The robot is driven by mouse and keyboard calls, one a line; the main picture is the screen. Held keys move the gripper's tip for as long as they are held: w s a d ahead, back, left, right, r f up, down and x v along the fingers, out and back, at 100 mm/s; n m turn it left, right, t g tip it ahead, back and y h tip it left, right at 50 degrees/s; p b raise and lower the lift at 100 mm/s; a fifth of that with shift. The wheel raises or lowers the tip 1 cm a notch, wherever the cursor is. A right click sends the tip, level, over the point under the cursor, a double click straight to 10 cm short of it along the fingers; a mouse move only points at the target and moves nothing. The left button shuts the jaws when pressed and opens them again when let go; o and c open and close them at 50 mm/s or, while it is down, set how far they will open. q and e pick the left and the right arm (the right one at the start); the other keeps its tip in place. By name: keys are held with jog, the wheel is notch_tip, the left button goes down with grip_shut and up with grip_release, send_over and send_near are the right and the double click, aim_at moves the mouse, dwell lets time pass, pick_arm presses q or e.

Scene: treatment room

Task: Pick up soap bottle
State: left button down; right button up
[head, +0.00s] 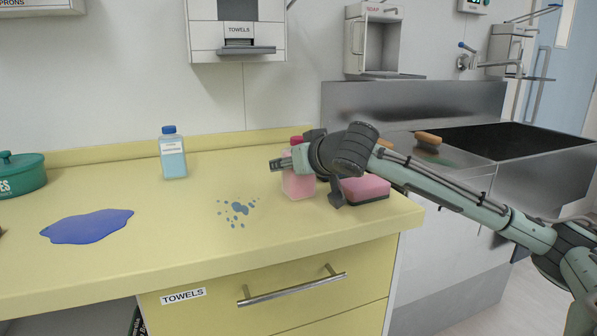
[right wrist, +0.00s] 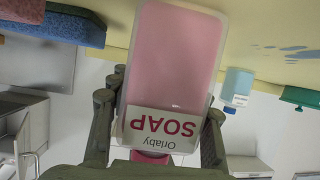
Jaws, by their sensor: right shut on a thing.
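The soap bottle (head: 299,184) is pink with a white label and stands upright on the yellow counter near its right end, partly hidden by my arm. In the right wrist view the soap bottle (right wrist: 178,60) appears upside down, its label reading "Orlaby SOAP". My right gripper (head: 290,164) is at the bottle's upper part. In the right wrist view the fingers of my right gripper (right wrist: 162,130) are shut on it from both sides. I cannot tell whether its base touches the counter. My left gripper is not in view.
A pink and dark sponge (head: 365,188) lies right of the bottle. A blue bottle (head: 173,155) stands at the back. A blue puddle (head: 87,226) and blue drops (head: 238,209) mark the counter. A teal tub (head: 22,176) is far left. A steel sink (head: 480,150) is at right.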

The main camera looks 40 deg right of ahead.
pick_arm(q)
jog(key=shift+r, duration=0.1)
pick_arm(e)
jog(key=shift+r, duration=0.2)
grip_shut()
